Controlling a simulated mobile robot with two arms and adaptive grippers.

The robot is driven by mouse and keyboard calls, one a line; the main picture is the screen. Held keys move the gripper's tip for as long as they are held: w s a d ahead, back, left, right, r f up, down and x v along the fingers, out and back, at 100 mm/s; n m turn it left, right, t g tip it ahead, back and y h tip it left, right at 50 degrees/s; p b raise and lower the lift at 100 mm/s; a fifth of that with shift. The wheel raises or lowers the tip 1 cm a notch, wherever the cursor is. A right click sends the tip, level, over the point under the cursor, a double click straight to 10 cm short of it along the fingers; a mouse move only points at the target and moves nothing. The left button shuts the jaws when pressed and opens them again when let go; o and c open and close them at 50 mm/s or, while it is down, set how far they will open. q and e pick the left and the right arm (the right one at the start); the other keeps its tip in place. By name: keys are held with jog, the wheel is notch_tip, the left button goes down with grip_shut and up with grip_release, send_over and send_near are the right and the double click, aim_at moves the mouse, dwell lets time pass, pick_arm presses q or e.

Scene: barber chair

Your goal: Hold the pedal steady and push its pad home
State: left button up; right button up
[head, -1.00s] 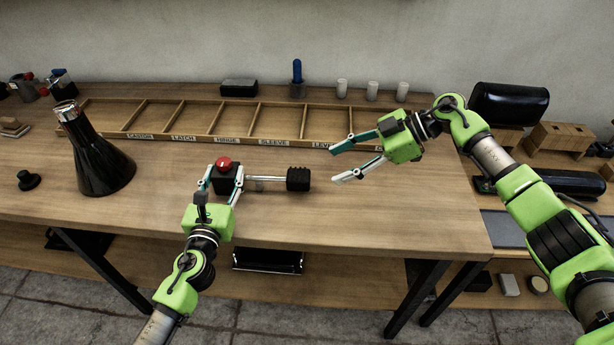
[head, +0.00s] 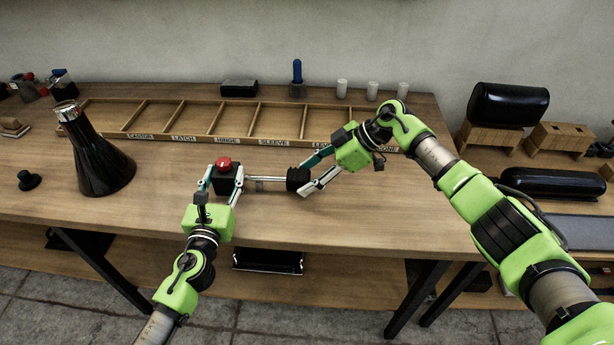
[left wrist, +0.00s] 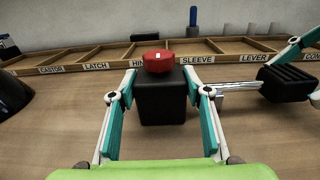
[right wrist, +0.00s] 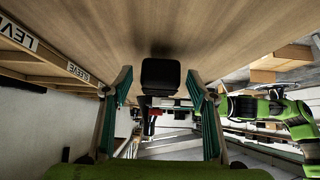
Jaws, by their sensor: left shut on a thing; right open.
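The pedal has a black block (head: 228,184) with a red knob (head: 224,164) on top, a metal rod (head: 268,179) running right, and a black ribbed pad (head: 297,179) at the rod's end. My left gripper (head: 223,181) is shut on the block, one finger on each side, as the left wrist view shows on the block (left wrist: 163,97). My right gripper (head: 307,177) is open at the pad's right end, a finger to either side. In the right wrist view the pad (right wrist: 160,77) lies between the spread fingers, with gaps visible on both sides.
A labelled wooden divider tray (head: 226,139) runs behind the pedal, close to my right gripper. A dark flask-like cone (head: 98,158) and a black knob (head: 28,181) stand at left. White cylinders (head: 373,91) stand at the back. The table's front is clear.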

aim_at(297, 174)
jog(key=shift+a+f, duration=0.3)
grip_shut()
jog(key=shift+a, duration=1.8)
pick_arm(q)
jog(key=shift+d, duration=0.1)
pick_arm(e)
grip_release()
jog(key=shift+d, duration=0.1)
